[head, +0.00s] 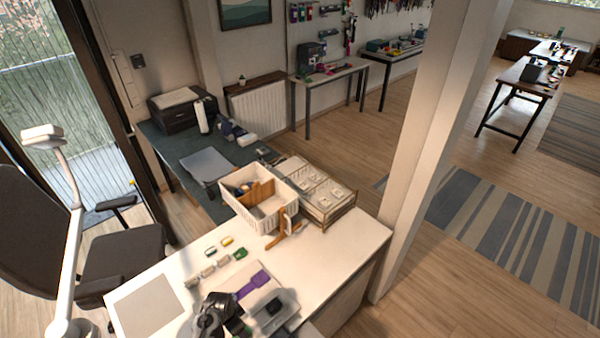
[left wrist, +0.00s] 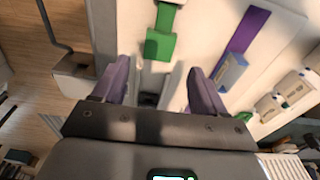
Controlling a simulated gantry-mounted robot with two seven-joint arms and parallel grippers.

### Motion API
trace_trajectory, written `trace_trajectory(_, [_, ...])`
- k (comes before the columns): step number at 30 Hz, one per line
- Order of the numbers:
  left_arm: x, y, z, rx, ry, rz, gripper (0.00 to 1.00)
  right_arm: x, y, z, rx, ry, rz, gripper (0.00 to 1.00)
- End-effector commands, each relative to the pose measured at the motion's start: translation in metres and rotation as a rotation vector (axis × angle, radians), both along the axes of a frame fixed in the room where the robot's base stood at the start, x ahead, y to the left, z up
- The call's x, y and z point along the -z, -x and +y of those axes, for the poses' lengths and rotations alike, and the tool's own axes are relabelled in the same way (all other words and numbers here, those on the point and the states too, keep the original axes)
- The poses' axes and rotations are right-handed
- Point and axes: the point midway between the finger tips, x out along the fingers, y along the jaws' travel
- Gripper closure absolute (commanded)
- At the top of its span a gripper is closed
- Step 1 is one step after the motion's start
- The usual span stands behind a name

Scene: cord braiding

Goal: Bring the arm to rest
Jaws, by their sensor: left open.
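My left gripper (left wrist: 158,68) is open in the left wrist view, with two purple-grey fingers apart and nothing between them. A green cord with a green block (left wrist: 160,45) lies just beyond the fingertips. A purple cord (left wrist: 248,30) with a blue-grey piece at its end (left wrist: 232,71) lies to the right of the right finger. In the head view, dark parts of my arm show at the bottom of the white worktable (head: 150,268), close to the purple cord (head: 253,284). I cannot make out the fingertips there. My right gripper is not in view.
Several small spools (head: 208,271) and a green piece (head: 240,254) lie on the worktable. A white divided basket (head: 243,210) and a rack of trays (head: 325,190) stand at its far end. A white lamp (head: 75,225) rises at left. The table's right part is clear.

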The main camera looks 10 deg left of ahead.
Motion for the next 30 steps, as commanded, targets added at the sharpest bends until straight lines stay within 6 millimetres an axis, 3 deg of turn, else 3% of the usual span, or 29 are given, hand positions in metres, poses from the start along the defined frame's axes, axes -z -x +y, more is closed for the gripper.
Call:
trace_trajectory(5, [-0.027,0.020,0.008,-0.056,-0.040,-0.023,0.28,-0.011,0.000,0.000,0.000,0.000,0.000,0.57])
trace_trajectory(11, [-0.088,0.067,0.003,-0.160,-0.085,-0.078,0.28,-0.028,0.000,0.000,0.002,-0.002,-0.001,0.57])
trace_trajectory(21, [-0.223,0.165,-0.052,-0.321,-0.029,-0.176,0.28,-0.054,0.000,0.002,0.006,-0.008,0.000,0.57])
trace_trajectory(27, [-0.277,0.203,-0.074,-0.381,0.027,-0.200,0.28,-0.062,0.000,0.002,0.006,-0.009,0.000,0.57])
trace_trajectory(30, [-0.291,0.213,-0.080,-0.397,0.045,-0.203,0.28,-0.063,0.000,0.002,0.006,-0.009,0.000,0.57])
